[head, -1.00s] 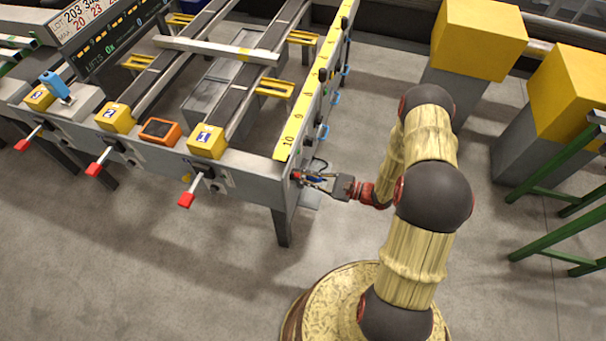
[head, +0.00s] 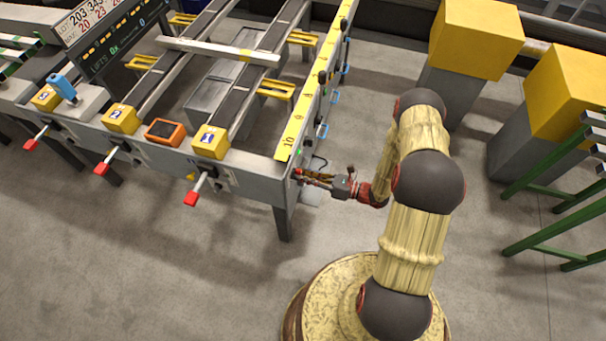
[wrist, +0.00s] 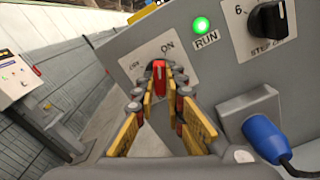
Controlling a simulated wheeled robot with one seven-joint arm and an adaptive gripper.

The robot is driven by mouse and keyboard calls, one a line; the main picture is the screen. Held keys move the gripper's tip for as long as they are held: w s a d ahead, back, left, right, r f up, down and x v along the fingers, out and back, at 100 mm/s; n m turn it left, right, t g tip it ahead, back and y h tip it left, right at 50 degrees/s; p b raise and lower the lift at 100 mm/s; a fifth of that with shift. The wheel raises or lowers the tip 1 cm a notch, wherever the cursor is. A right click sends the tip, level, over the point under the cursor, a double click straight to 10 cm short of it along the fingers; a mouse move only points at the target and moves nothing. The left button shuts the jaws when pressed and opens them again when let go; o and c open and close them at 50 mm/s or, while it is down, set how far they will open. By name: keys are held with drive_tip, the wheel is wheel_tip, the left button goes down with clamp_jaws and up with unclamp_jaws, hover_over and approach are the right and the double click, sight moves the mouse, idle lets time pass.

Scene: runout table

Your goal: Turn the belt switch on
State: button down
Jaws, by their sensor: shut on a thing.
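The belt switch (wrist: 159,70) is a small red knob on a white plate marked ON and, at its left, a partly readable word. The knob stands about upright in the wrist view, its top just below ON. My gripper (wrist: 160,88) is shut on the knob, one finger on each side, with yellow pads behind the tips. The fingers hide the knob's lower part. Above right of it, a green lamp (wrist: 201,25) labelled RUN is lit. In the head view my gripper (head: 302,176) reaches the table's right end face; the knob is too small to make out.
A black STEP knob (wrist: 268,19) sits right of the lamp. A blue plug with cable (wrist: 264,138) sticks out at lower right, close to my fingers. Levers with red grips (head: 191,198) line the table's front. Yellow-topped blocks (head: 477,40) stand at the right.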

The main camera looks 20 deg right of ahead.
drive_tip(key=shift+m+p, duration=0.5)
drive_tip(key=shift+m, duration=1.3)
drive_tip(key=c, duration=1.9)
unclamp_jaws()
drive_tip(key=shift+o, duration=0.3)
drive_tip(key=v, duration=1.2)
